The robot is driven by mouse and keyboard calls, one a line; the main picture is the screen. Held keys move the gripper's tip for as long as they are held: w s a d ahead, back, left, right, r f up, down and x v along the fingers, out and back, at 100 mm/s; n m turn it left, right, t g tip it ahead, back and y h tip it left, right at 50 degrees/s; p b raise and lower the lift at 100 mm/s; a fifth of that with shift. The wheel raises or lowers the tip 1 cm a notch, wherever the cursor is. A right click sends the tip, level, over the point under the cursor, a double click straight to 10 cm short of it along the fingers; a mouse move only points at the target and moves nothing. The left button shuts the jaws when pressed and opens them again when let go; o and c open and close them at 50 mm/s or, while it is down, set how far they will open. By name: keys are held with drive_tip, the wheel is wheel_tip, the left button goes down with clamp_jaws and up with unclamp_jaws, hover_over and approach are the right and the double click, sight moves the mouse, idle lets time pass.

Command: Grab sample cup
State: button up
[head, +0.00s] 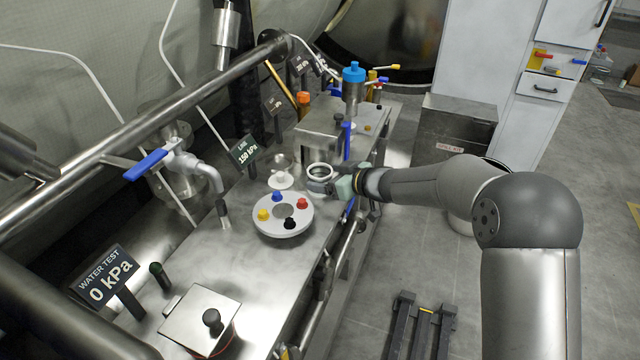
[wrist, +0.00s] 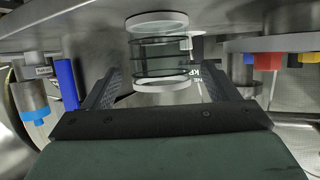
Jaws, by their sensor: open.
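The sample cup (head: 320,171) looks like a clear cylinder with a white rim; it stands on the steel bench at the left end of my gripper in the head view. In the wrist view, which looks upside down, the clear cup (wrist: 160,58) has white end rings and dark bands. It shows between the two dark fingers, around their tips. My gripper (wrist: 162,82) is open, with a finger on each side of the cup and gaps visible on both sides. In the head view my gripper (head: 332,186) comes in low from the right; its fingers are partly hidden.
A round white disc (head: 271,228) with coloured knobs sits in front of the cup. A small clear vessel on a white base (head: 281,181) is to the left. A blue-capped device (head: 353,75) and blue handle (head: 346,140) stand behind. The bench front (head: 250,270) has bare steel.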

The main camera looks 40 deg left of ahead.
sight(312, 174)
drive_tip(key=shift+x, duration=1.55)
drive_tip(key=c, duration=1.1)
drive_tip(key=shift+o, duration=0.2)
drive_tip(key=shift+r, duration=0.1)
